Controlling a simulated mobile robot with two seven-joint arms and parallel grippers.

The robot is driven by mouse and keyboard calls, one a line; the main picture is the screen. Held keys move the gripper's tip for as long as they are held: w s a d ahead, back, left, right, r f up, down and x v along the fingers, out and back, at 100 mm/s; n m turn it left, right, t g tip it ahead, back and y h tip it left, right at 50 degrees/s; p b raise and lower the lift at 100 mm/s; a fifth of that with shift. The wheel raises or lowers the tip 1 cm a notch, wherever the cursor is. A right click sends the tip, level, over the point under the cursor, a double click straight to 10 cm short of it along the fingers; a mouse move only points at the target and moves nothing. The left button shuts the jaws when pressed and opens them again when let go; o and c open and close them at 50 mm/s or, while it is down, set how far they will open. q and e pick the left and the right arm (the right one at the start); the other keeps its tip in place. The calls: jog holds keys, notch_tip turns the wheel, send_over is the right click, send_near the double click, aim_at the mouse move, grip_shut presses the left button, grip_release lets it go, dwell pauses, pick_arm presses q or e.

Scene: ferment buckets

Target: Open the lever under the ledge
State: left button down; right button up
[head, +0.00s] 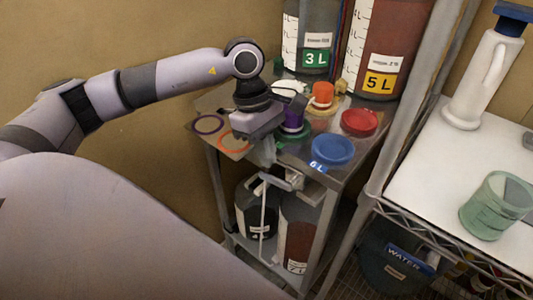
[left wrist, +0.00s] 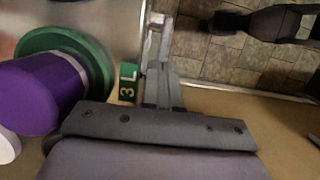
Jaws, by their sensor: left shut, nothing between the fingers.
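My left gripper (head: 267,156) points down at the front edge of the metal cart top (head: 305,150). In the left wrist view, its fingers (left wrist: 161,82) are together, with nothing between them. A pale metal piece (head: 283,181) sits under the ledge, just below and right of the fingers; it may be the lever, but its shape and position are unclear. A thin white rod or tube (head: 263,216) hangs below the ledge. I cannot tell whether the fingers touch the metal piece. My right gripper is not in view.
On the cart top are a purple container (head: 293,118), an orange cap (head: 322,93), red (head: 359,122) and blue (head: 333,149) lids, and large 3 L (head: 311,35) and 5 L (head: 385,45) vessels. Jugs (head: 256,208) stand below. A wire-shelf unit (head: 440,165) stands right.

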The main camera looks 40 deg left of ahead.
pick_arm(q)
jog(key=v, duration=1.2)
jog(key=shift+r, duration=0.4)
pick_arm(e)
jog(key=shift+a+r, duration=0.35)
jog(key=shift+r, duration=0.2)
pick_arm(q)
jog(key=shift+a, duration=0.1)
